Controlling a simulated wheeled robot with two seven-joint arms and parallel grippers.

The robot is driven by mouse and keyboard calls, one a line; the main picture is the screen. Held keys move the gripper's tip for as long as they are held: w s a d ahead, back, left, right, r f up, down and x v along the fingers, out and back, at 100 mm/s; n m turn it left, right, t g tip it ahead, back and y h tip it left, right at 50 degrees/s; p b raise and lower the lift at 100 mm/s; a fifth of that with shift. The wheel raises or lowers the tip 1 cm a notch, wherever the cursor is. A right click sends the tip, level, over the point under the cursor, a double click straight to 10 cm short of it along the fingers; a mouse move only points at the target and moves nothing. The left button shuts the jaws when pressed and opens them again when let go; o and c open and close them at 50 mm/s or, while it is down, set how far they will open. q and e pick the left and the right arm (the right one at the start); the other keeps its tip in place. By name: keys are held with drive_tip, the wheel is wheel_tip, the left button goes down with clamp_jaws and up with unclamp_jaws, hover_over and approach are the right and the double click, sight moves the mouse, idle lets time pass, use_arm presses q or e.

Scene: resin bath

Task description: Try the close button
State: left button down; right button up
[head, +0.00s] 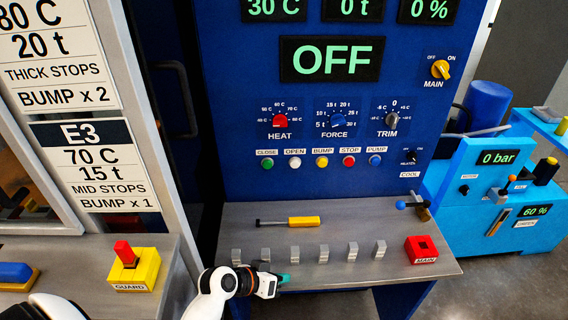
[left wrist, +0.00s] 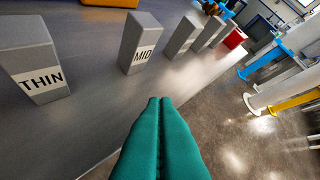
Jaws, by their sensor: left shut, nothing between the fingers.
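The close button (head: 267,163) is a small green round button under the label CLOSE, at the left end of a button row on the blue panel in the head view. My left gripper (head: 284,279) is low at the front edge of the grey shelf, well below the button and apart from it. Its teal fingers (left wrist: 160,125) are shut together and empty in the left wrist view, in front of the shelf blocks marked THIN and MID. The big display (head: 331,60) reads OFF. The right gripper does not show.
The white open (head: 295,162), yellow bump (head: 322,161), red stop (head: 348,160) and blue pump (head: 375,160) buttons sit beside it. The shelf (head: 380,220) holds several grey blocks (head: 324,254), a yellow-handled tool (head: 303,221) and a red MAIN block (head: 421,250). A yellow GUARD box (head: 146,268) stands left.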

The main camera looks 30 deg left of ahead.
sight(267, 164)
use_arm(q)
drive_tip(key=w+a+r+n+t+y, duration=0.3)
drive_tip(key=w+a+r+n+t, duration=0.5)
drive_tip(key=w+a+r, duration=0.3)
drive_tip(key=shift+w+a+r+t, duration=0.3)
drive_tip(key=shift+w+a+t, duration=0.25)
drive_tip(key=shift+w+t, duration=0.4)
drive_tip(key=shift+w, duration=0.1)
drive_tip(key=w+a+b, duration=0.2)
drive_tip(key=w+a, duration=0.2)
drive_tip(key=w, duration=0.3)
drive_tip(key=shift+w+a+b, duration=0.2)
drive_tip(key=shift+w+b, duration=0.1)
idle(0.6)
